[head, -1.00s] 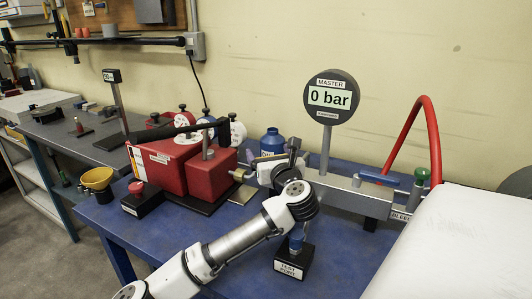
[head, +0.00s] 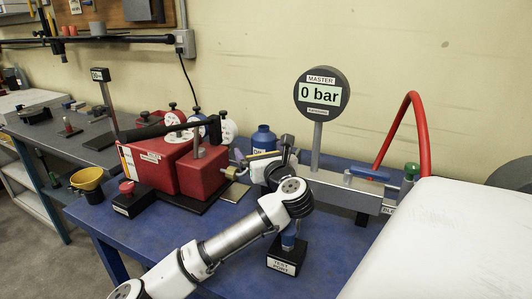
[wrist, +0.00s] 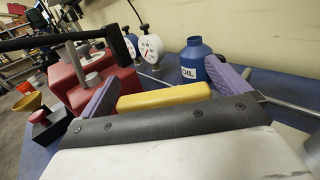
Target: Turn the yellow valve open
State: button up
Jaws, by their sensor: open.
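The yellow valve handle (wrist: 163,98) is a long bar across the middle of the wrist view, and only a thin yellow strip of it (head: 264,154) shows in the head view. My gripper (wrist: 165,86) is open, with one purple finger off each end of the bar. I see a gap at the right end; at the left end I cannot tell whether the finger touches. The dark palm edge covers the bar's lower side. My wrist hides most of the valve body in the head view. The master gauge (head: 322,94) reads 0 bar.
A red pump unit (head: 160,165) with small gauges stands left of my gripper. A blue oil bottle (head: 264,139) is just behind. The test port block (head: 287,262) stands in front. A red hose (head: 412,110) and a white padded surface (head: 440,240) are at right.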

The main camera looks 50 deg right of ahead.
jog(key=b+v, duration=0.3)
jog(key=v, duration=1)
jog(key=shift+s+a, duration=0.2)
